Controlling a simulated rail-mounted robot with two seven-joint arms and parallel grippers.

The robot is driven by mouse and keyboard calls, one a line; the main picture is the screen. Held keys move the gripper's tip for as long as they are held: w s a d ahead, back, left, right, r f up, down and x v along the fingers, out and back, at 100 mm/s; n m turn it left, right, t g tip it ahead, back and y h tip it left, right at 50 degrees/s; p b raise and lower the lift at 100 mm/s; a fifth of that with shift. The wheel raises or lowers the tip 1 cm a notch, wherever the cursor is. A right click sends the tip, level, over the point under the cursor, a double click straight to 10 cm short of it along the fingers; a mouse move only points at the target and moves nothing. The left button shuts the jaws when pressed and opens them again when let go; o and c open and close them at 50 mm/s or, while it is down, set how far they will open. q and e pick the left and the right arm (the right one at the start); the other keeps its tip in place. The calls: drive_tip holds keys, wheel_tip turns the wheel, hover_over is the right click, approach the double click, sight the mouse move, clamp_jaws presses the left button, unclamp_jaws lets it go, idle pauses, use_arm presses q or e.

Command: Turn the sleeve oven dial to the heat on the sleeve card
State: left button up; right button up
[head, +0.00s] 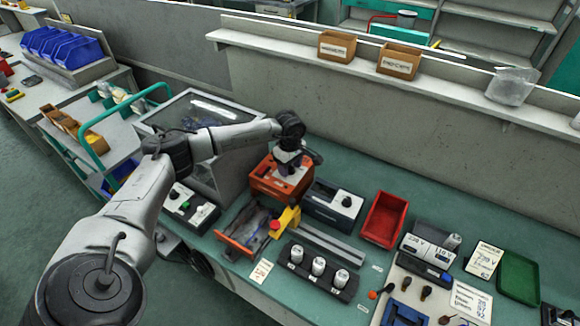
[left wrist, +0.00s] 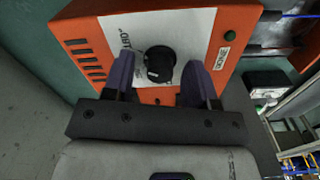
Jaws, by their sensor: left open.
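The sleeve oven, which I take to be the orange box (head: 262,182), stands on the green bench in the head view. In the left wrist view its orange case (left wrist: 92,30) has a white panel with a round black dial (left wrist: 160,62). My left gripper (head: 287,168) is over the box's panel. In the left wrist view its dark fingers (left wrist: 159,72) are open, one on each side of the dial, with visible gaps. The dial's setting and scale are not legible. I cannot tell which card is the sleeve card; handwritten cards (head: 483,260) (head: 470,300) lie at the right.
A dark box with a knob (head: 333,204) stands right of the orange box, then a red tray (head: 383,219). A black rack of white-topped cylinders (head: 318,271) and a yellow block with a red button (head: 283,222) are in front. A clear-sided cabinet (head: 205,115) stands behind my arm.

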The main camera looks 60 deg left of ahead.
use_arm(q)
drive_tip(key=shift+c, duration=0.3)
drive_tip(key=c, duration=0.9)
drive_tip(key=shift+o, duration=0.2)
